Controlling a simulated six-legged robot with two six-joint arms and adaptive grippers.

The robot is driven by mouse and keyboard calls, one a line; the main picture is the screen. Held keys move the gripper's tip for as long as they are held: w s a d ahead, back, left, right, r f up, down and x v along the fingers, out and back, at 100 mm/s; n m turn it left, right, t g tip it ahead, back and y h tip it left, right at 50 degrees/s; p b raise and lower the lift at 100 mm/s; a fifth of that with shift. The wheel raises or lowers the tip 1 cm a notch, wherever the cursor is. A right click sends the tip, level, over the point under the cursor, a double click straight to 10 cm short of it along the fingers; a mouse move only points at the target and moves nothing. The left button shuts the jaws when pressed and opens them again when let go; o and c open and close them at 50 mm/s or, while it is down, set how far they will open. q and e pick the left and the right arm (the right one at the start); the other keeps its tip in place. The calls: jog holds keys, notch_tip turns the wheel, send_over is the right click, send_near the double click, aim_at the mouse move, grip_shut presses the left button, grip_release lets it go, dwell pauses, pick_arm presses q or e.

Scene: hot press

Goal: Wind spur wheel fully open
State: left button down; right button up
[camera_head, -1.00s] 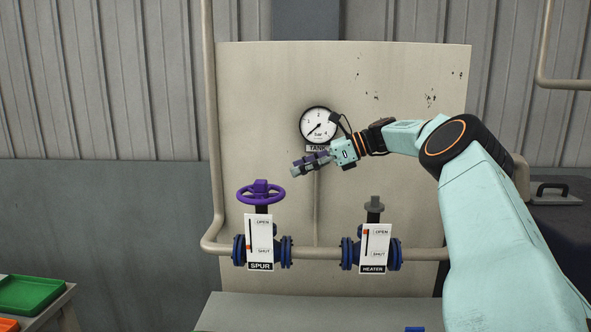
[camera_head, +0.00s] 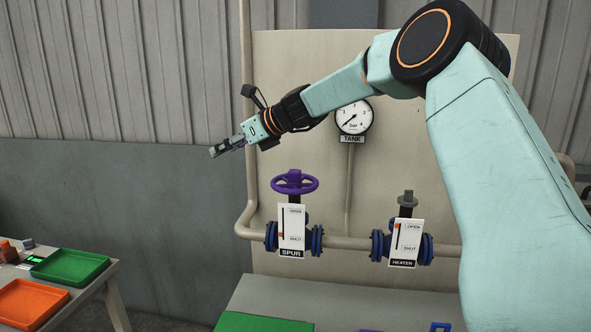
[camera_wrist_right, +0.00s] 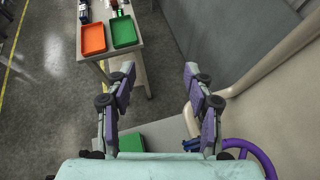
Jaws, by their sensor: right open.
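The purple spur wheel (camera_head: 295,182) sits level on top of the spur valve, above the white SPUR plate (camera_head: 291,232). The red marker on that plate is low, by SHUT. My right gripper (camera_head: 216,151) is up and to the left of the wheel, apart from it and pointing left. In the right wrist view its two fingers (camera_wrist_right: 159,72) are spread with nothing between them. Part of the wheel (camera_wrist_right: 258,152) shows there at the lower right, outside the fingers. My left gripper is in neither view.
The heater valve (camera_head: 407,202) has a grey stem and no wheel; its red marker is near OPEN. A tank gauge (camera_head: 353,117) hangs above. A pipe (camera_head: 246,120) runs down the panel's left side. A table with an orange tray (camera_head: 30,304) and a green tray (camera_head: 70,266) stands left.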

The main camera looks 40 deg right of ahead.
notch_tip(320, 180, down, 4)
jog(key=m+h, duration=0.5)
jog(key=m+g+h, duration=0.3)
jog(key=m+h, duration=0.7)
jog(key=h, duration=0.1)
send_near(294, 172)
jog(key=w+d, duration=0.2)
jog(key=d, duration=0.1)
jog(key=shift+w+f+p, duration=0.15)
jog(key=shift+f+p, duration=0.3)
jog(key=shift+f, duration=0.1)
jog(key=p+x, duration=0.1)
jog(key=x, duration=0.5)
jog(key=shift+d+f, duration=0.15)
jog(key=shift+w+d+f+p, duration=0.15)
jog(key=shift+w+d+p, duration=0.1)
jog(key=shift+p, duration=0.1)
jog(key=shift+a, duration=0.1)
